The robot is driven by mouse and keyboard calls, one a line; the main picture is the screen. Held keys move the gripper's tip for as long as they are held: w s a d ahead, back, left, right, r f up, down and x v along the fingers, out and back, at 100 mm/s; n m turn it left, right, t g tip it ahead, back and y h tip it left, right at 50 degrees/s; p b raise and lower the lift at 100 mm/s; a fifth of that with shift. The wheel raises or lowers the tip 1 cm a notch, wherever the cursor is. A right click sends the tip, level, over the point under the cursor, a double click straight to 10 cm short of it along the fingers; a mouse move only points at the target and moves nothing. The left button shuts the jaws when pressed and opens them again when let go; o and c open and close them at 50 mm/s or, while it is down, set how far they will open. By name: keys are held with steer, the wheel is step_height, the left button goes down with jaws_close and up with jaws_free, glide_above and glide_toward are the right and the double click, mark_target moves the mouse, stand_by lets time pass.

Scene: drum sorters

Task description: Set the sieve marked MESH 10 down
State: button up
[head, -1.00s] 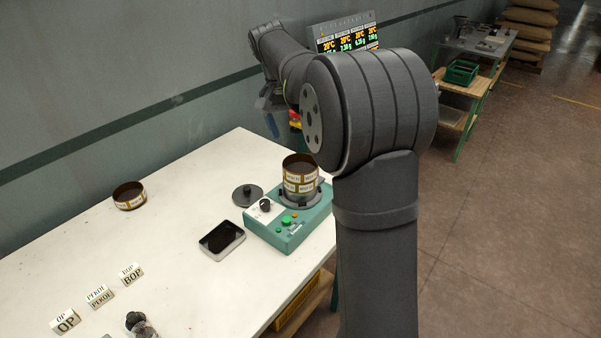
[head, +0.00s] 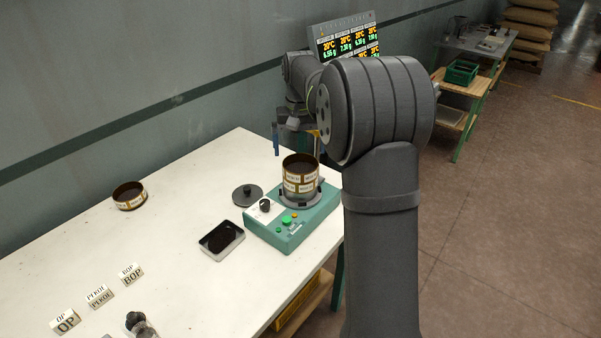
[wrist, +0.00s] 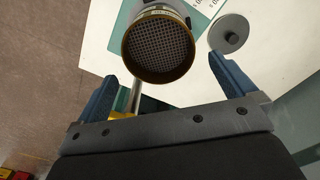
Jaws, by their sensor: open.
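A stack of brass-rimmed sieves (head: 299,179) with pale labels stands upright on the green shaker (head: 291,233). The label print is too small to read, so I cannot tell which sieve is MESH 10. In the wrist view the top sieve (wrist: 158,46) shows its round rim and mesh, with no tea visible on it. A single similar sieve (head: 129,203) sits at the table's far left. My gripper (head: 297,145) is open and empty just behind and above the stack. In the wrist view its blue fingers (wrist: 162,73) are spread wider than the top sieve, which lies ahead of them.
A dark round lid (head: 247,195) with a knob lies left of the shaker. A black-topped scale (head: 222,241) is in front of it. Grade cards (head: 99,297) and a small jar (head: 140,326) stand at the near left. The table's middle left is clear.

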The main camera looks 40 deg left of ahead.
mark_target(300, 172)
steer(key=shift+s+d+f, duration=0.1)
steer(key=shift+d+f, duration=0.05)
steer(key=shift+f, duration=1.35)
steer(key=shift+s+d+f, duration=0.1)
steer(key=shift+d+f, duration=0.05)
steer(key=shift+f, duration=1.35)
steer(key=c, duration=0.9)
steer(key=shift+o, duration=0.2)
steer(key=shift+r, duration=0.1)
